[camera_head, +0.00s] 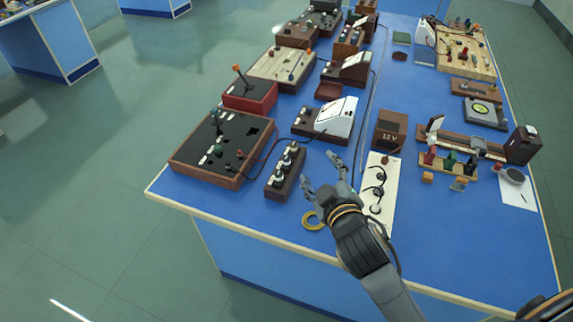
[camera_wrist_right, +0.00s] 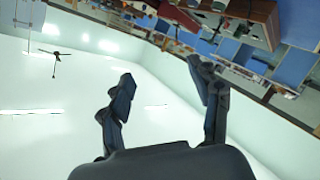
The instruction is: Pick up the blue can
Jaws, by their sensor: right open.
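I cannot make out a blue can in either view. My right gripper (camera_head: 320,174) is over the near part of the blue-topped bench (camera_head: 285,214), its fingers spread apart with nothing between them. In the right wrist view the two dark fingers of the right gripper (camera_wrist_right: 160,75) stand apart, with the pale ceiling and wall between them. My left gripper does not show.
A yellow ring (camera_head: 312,221) lies beside my right gripper. A dark three-knob block (camera_head: 285,172) and a black-topped box (camera_head: 218,146) stand to its left. A white board with cables (camera_head: 388,205) lies to its right.

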